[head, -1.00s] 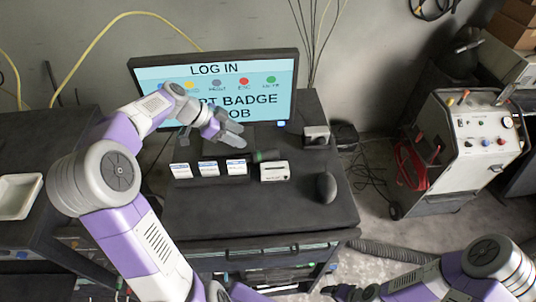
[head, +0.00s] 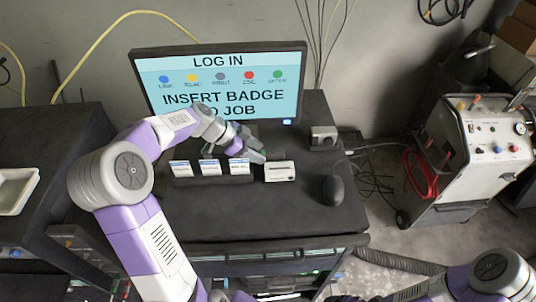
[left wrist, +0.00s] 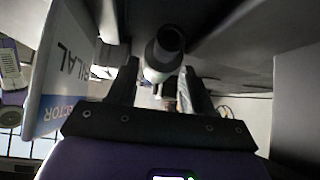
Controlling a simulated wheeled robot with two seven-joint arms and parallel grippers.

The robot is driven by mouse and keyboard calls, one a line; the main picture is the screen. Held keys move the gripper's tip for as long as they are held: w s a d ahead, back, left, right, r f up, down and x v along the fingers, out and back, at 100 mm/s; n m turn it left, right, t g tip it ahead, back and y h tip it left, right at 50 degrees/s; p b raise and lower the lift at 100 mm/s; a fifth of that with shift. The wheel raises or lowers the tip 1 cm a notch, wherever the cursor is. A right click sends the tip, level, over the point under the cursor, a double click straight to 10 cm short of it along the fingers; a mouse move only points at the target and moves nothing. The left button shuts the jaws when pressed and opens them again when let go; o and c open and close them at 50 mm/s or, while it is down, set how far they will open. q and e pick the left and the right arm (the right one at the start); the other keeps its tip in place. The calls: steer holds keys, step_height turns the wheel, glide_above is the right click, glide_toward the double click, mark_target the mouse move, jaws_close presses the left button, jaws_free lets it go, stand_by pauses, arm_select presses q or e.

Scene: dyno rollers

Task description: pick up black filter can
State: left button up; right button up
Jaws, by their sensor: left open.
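In the left wrist view, a dark round-ended cylinder (left wrist: 170,40), which looks like the black filter can, lies ahead between the two fingers. Its lower part looks pale. My left gripper (left wrist: 160,75) is open, with one finger on each side of it; I cannot tell whether they touch it. In the head view, my left gripper (head: 257,149) is low over the desk, behind the white cards and beside a small white box. It hides most of the can there. My right gripper (head: 345,298) barely shows at the bottom edge.
A monitor (head: 222,85) stands close behind the left gripper. White cards in a dark holder (head: 213,181), a white box (head: 280,172), a dark mouse (head: 334,190) and a small grey device (head: 323,138) surround it. The desk's front (head: 265,215) is clear.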

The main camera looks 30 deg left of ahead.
arm_select(q)
steer(key=shift+x, duration=1.2)
steer(key=c, duration=0.7)
